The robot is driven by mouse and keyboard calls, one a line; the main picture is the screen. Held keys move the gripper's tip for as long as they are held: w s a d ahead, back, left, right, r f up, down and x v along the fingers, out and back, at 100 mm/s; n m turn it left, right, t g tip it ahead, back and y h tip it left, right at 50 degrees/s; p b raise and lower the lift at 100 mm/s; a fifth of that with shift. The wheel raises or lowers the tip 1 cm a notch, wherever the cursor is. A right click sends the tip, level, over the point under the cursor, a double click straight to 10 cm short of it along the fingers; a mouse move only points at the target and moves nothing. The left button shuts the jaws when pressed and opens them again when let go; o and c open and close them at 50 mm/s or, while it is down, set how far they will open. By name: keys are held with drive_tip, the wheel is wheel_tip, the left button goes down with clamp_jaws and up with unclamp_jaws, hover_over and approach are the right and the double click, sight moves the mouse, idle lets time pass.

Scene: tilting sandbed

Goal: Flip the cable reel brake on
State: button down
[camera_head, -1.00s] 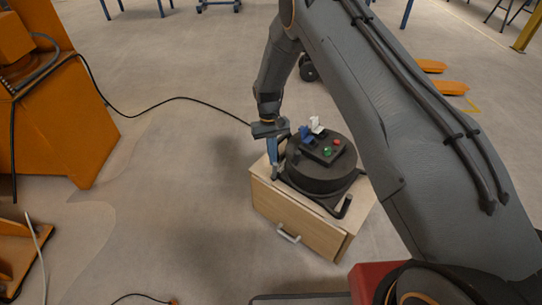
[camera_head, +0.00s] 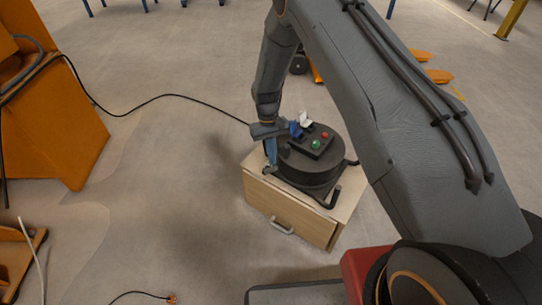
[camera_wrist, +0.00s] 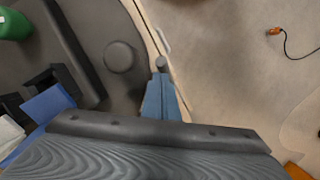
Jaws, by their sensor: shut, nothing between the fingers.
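The cable reel (camera_head: 310,172) is a black drum lying flat on a wooden cabinet (camera_head: 290,215). A panel on its top carries a blue switch (camera_head: 295,128), a white switch (camera_head: 305,118), a green button (camera_head: 316,145) and a red button (camera_head: 325,135). I cannot tell which part is the brake. My gripper (camera_head: 270,170) points down at the reel's left side, its blue fingers shut and empty. The blue switch (camera_wrist: 48,103) is left of the fingers.
The cabinet has a drawer handle (camera_head: 282,227) in front. A black cable (camera_head: 165,97) runs from the reel to an orange machine (camera_head: 65,120) at left. A loose plug (camera_head: 171,299) lies on the floor. Open floor lies left of the cabinet.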

idle(0.4)
drive_tip(key=shift+w+a+f+b, duration=0.25)
drive_tip(key=shift+w+a+b, duration=0.25)
drive_tip(key=shift+a+b, duration=0.15)
drive_tip(key=d+r, duration=0.1)
drive_tip(key=r, duration=0.2)
drive_tip(key=w+d+r, duration=0.1)
drive_tip(key=r, duration=0.3)
drive_tip(key=d+r, duration=0.2)
drive_tip(key=r, duration=0.2)
drive_tip(key=shift+w, duration=0.25)
drive_tip(key=shift+a, duration=0.1)
